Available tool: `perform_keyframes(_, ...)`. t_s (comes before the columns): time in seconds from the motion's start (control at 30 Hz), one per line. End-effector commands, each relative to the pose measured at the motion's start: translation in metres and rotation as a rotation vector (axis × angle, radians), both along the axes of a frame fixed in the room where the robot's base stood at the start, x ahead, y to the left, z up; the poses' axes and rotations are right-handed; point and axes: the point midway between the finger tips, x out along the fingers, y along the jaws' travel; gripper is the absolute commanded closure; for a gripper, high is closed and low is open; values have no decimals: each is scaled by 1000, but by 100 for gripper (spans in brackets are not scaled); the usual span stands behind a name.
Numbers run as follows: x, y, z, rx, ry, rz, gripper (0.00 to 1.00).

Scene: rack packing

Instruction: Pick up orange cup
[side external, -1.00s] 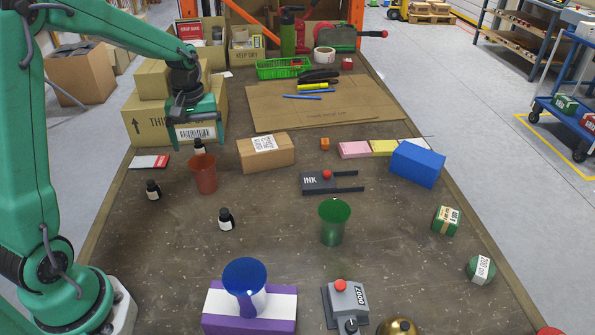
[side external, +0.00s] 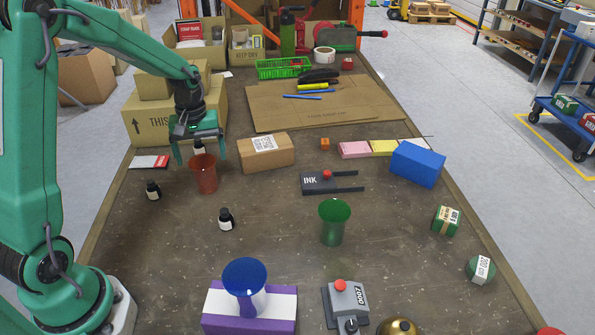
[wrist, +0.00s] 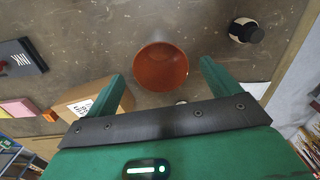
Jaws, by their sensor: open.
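The orange cup (side external: 203,175) stands upright on the table, a reddish-orange tumbler, at the left in the side view. In the wrist view the cup (wrist: 161,67) shows from above, just beyond and between my finger tips. My gripper (side external: 197,156) is open and empty, with its fingers spread, just behind and above the cup. Its two fingers also show in the wrist view (wrist: 160,78), one on each side of the cup and apart from it. The side view does not make clear how far the fingertips are above the rim.
A small cardboard box (side external: 266,152) stands close to the right of my gripper. Small black bottles (side external: 153,190) (side external: 226,219) stand near the cup, and another is partly hidden behind it. A green cup (side external: 334,222) and a blue cup (side external: 245,285) stand further forward. Stacked cartons (side external: 150,112) stand behind.

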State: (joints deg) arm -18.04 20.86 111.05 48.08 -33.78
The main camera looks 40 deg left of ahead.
Motion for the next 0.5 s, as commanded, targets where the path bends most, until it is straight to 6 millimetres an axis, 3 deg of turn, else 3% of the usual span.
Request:
perform_keyframes(0.23,-1,1,-29,-1,3,0,11)
perform_keyframes(0.5,-1,1,-35,0,0,0,11)
